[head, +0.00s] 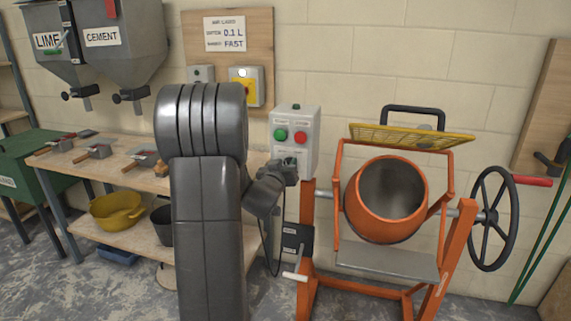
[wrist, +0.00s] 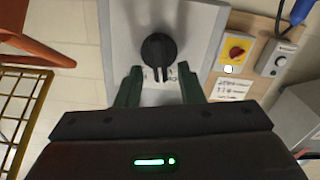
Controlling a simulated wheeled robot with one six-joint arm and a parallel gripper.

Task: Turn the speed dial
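The speed dial (wrist: 159,49) is a round black knob on the face of a light grey control box (wrist: 188,22). In the head view the box (head: 309,150) carries a green button (head: 281,134) and a red button (head: 300,135). My gripper (head: 289,170) is at its lower part and partly hides the dial.
An orange mixer drum (head: 360,205) with a yellow grate (head: 410,135) and handwheel (head: 492,220) stands at right. A bench (head: 120,175) with small tools stands at left.

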